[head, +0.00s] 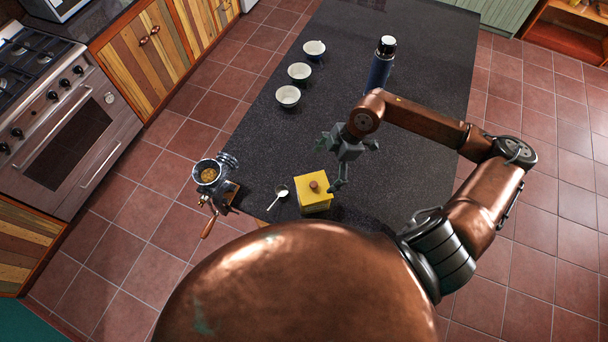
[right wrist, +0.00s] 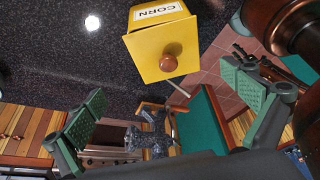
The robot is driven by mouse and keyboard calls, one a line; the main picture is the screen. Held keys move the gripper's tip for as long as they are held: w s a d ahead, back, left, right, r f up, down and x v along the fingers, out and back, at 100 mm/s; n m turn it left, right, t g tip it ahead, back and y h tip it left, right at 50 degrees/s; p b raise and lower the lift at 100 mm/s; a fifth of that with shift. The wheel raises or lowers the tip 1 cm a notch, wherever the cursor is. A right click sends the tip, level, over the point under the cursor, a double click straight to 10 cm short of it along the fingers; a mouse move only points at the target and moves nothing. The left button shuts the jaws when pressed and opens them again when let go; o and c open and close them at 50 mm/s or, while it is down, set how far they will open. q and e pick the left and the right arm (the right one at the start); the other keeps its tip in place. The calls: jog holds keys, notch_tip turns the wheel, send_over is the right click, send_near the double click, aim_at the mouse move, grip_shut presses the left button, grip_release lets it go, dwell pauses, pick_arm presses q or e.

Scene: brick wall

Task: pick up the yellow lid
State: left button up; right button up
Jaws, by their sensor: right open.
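The yellow lid (head: 305,194) with a round brown knob (head: 314,187) tops a yellow box near the counter's front edge. In the right wrist view the lid (right wrist: 152,58) faces the camera, its knob (right wrist: 168,64) pointing toward me, and the box (right wrist: 155,11) carries a "CORN" label. My right gripper (head: 333,165) is open and empty, just to the upper right of the box in the head view. Its two green-padded fingers (right wrist: 165,88) stand wide apart in the wrist view. I cannot tell its exact height above the lid. My left gripper is not in view.
A spoon (head: 277,200) lies left of the box.

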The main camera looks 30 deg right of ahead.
aim_at(317, 183)
jog(key=shift+s+a+f, duration=0.1)
jog(key=shift+s+f, duration=0.15)
jog(key=shift+f, duration=0.15)
jog(key=shift+s+a+f+p, duration=0.35)
jog(key=shift+s+f+p, duration=0.1)
jog(key=shift+s+f, duration=0.15)
jog(key=x, duration=0.1)
jog(key=p+x, duration=0.1)
jog(key=shift+w+a+f, duration=0.1)
jog(key=shift+w+f, duration=0.15)
jog(key=shift+w, duration=0.05)
jog(key=shift+p+x, duration=0.4)
jog(key=shift+x, duration=0.65)
jog(key=shift+f, duration=0.2)
jog(key=shift+w, duration=0.15)
jog(key=shift+c, duration=1.3)
jog(key=c, duration=1.1)
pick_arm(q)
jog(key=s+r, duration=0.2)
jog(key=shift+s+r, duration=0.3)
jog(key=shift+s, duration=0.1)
